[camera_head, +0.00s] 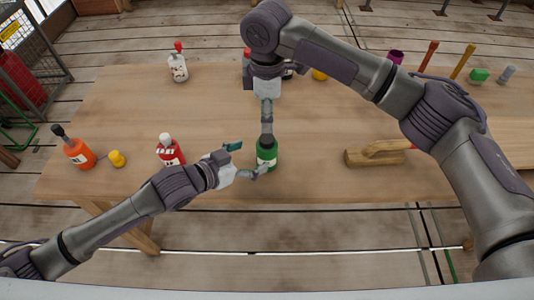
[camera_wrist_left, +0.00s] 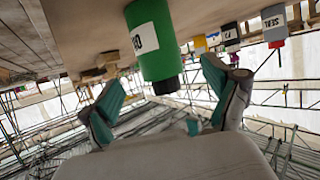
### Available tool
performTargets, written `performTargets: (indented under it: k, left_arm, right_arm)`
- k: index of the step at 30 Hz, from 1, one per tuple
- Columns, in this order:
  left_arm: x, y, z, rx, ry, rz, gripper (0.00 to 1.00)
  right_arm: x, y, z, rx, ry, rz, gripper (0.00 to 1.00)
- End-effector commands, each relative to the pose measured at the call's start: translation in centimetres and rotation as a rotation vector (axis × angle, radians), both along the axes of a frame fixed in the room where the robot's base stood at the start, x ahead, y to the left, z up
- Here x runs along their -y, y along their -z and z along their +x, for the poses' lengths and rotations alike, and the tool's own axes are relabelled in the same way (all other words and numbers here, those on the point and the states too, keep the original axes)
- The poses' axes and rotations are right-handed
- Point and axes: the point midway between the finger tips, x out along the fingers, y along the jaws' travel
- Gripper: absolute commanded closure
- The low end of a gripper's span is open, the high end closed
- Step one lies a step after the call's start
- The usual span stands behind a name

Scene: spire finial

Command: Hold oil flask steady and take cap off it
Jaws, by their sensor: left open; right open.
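The green oil flask (camera_head: 266,158) stands upright near the front edge of the table, with its black cap (camera_head: 266,141) on top. My left gripper (camera_head: 249,160) is open just left of the flask, with its fingers spread to either side of it. In the left wrist view, the picture is upside down; the flask (camera_wrist_left: 158,45) with a white label and its black cap (camera_wrist_left: 166,86) show beyond the open teal-padded fingers (camera_wrist_left: 172,102). My right gripper (camera_head: 267,128) is above the cap, pointing down; its fingers look close to the cap, and I cannot tell whether they touch.
On the wooden table (camera_head: 210,100) are a red bottle (camera_head: 170,153), an orange bottle (camera_head: 79,154), a yellow object (camera_head: 117,158) and a white bottle (camera_head: 178,66). A wooden brush-like tool (camera_head: 378,152) lies to the right. Several items stand along the back, partly behind my right arm.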

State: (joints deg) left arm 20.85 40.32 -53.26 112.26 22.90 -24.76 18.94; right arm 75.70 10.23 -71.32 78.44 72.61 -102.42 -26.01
Motion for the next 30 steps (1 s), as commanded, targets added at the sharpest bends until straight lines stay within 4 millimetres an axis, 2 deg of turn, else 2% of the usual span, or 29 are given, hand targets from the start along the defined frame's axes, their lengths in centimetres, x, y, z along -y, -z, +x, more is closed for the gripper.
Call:
performTargets:
  k: [3,9,14,23,26,30]
  left_arm:
    - [1.7,0.8,1.5,0.0,0.001,-0.002,0.11]
    - [3.6,2.0,3.4,0.001,0.0,0.001,0.11]
    - [4.3,2.4,4.0,0.002,0.002,0.0,0.11]
    - [4.4,2.5,4.2,0.001,0.001,0.001,0.11]
    - [4.4,2.5,4.2,0.001,0.0,0.001,0.25]
    - [4.4,2.5,4.1,0.001,0.0,0.001,0.48]
  right_arm:
    - [0.0,0.0,0.0,0.0,0.0,0.0,0.41]
    - [0.0,0.0,0.0,0.0,0.0,0.0,0.41]
    - [0.0,0.0,0.0,0.0,0.0,0.0,0.41]
    - [0.0,0.0,0.0,0.0,0.0,0.0,0.41]
    - [0.0,0.0,0.0,0.0,0.0,0.0,0.41]
    - [0.0,0.0,0.0,0.0,0.0,0.0,0.41]
